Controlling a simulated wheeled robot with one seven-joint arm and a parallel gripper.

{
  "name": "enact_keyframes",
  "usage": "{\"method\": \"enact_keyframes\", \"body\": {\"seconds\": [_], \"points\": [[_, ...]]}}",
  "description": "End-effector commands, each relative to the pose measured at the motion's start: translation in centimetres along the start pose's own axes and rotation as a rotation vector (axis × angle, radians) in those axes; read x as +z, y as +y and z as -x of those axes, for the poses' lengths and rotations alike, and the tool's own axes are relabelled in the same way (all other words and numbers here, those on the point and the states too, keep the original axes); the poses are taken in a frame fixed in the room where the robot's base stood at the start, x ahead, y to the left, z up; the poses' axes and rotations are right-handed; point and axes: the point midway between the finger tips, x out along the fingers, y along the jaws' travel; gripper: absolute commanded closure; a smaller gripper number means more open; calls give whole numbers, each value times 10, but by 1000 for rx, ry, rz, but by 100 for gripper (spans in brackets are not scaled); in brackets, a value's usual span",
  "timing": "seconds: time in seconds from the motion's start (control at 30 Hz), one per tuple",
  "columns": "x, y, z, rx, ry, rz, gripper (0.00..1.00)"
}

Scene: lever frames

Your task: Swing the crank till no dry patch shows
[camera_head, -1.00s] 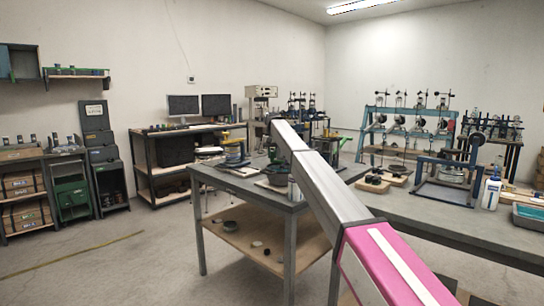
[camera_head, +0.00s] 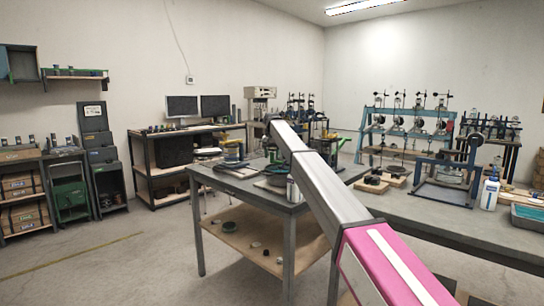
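A blue-grey bench frame (camera_head: 445,182) stands on the right worktop, with a round dark pan low inside it. A dark wheel (camera_head: 476,139) shows at its upper right; I cannot tell whether it is the crank. No dry patch can be made out at this size. My arm crosses the picture from the lower right up to the middle, over the grey table (camera_head: 288,208). My gripper is not visible at the arm's far end, so its hold and its place relative to the crank are hidden.
A white bottle (camera_head: 489,193) and a blue tray (camera_head: 527,218) stand at the right worktop's end. A teal rack (camera_head: 408,125) is behind. Dark round parts and a grey can lie on the grey table. Open floor (camera_head: 130,255) spreads at the left.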

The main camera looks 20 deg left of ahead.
Motion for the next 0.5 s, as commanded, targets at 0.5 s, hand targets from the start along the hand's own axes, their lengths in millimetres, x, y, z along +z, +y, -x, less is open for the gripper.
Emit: {"method": "enact_keyframes", "body": {"seconds": [0.5], "points": [[-1,0,16,0,1,0,53]]}}
